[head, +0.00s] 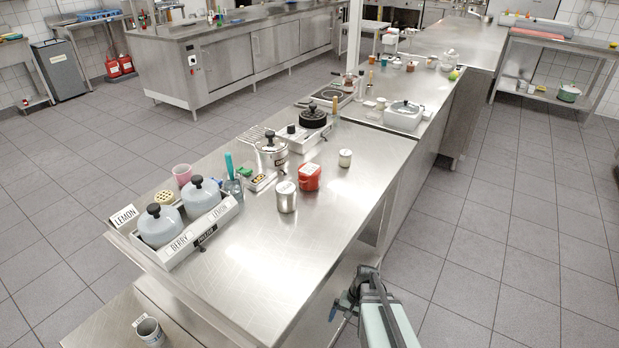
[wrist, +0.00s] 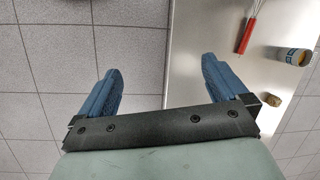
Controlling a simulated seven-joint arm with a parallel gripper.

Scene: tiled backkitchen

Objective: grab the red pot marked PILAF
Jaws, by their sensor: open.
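A small red pot (head: 309,177) with a pale top stands on the steel counter (head: 330,240), near its middle. Its marking is too small to read. A lidded steel canister (head: 286,196) is just to its left and front. My gripper shows in the wrist view (wrist: 164,82) with its two blue fingers spread wide and nothing between them. In the head view my arm is at the bottom, off the counter's right edge and well apart from the red pot. The red pot is not in the wrist view.
Two grey-lidded pots (head: 160,226) sit in a tray at left. The wrist view shows a red-handled whisk (wrist: 245,35) and a can (wrist: 292,57).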

